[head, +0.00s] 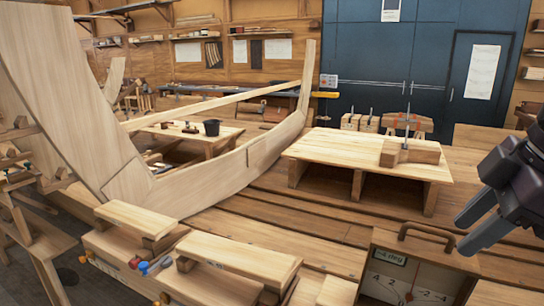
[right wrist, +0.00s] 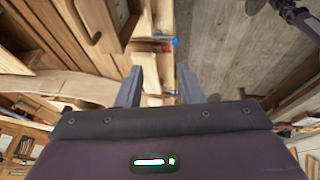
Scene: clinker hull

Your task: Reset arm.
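My right gripper (head: 474,220) enters at the right edge of the head view. It hangs in the air above and to the right of the dial box, pointing down and left. In the right wrist view its two fingers (right wrist: 159,88) stand well apart with nothing held between them. My left gripper does not show in the head view. A dark arm part, probably of my left arm, shows at the top right corner of the right wrist view, too small and cut off to read its fingers.
A wooden box with a handle and dial (head: 415,270) stands at the front right. A low bench (head: 330,155) bears a wooden block with a clamp (head: 410,152). The curved hull planking (head: 225,180) fills the left. Plank-topped blocks (head: 238,258) lie in front. Grey floor (right wrist: 235,55) shows beside the gripper.

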